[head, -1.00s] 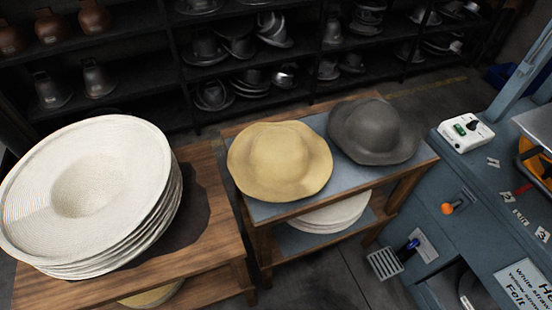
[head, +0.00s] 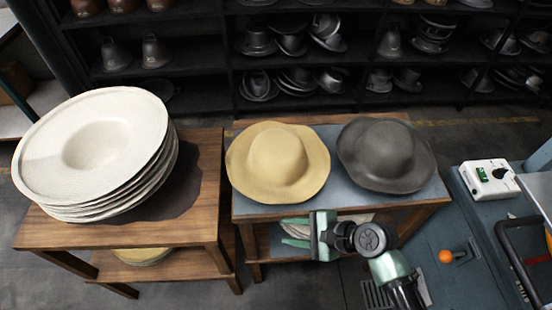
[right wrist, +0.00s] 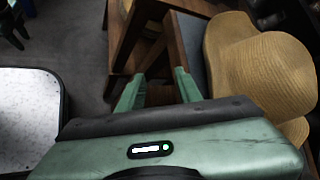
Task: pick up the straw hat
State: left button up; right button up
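The yellow straw hat (head: 278,163) lies brim down on the left part of the small table's grey top. In the right wrist view the straw hat (right wrist: 268,68) fills the upper right, beside the fingers. My right gripper (head: 287,232) is in front of this table, below the hat in the head view, with its fingers pointing left. My left gripper does not show in the head view.
A grey felt hat (head: 386,155) sits close to the right of the straw hat. A stack of white hats (head: 42,160) stands on the wooden table (head: 205,180) at left. The blue machine (head: 440,270) with an orange knob (head: 446,257) is at right. Dark shelves stand behind.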

notch_tip(320, 180, up, 2)
jog(key=m+t+y, duration=0.1)
jog(key=m+y, duration=0.2)
jog(key=m, duration=0.5)
send_near(257, 200)
jog(key=shift+s+a+f, duration=0.1)
jog(key=shift+a+f, duration=0.1)
jog(key=shift+a, duration=0.55)
jog(key=shift+w+a, duration=0.1)
jog(key=shift+w, duration=0.15)
jog(key=shift+t, duration=0.3)
jog(key=x, duration=0.7)
jog(key=shift+w+a+f+p, duration=0.15)
jog(key=shift+w+f+p, duration=0.05)
jog(key=shift+f+p, duration=0.15)
grip_shut()
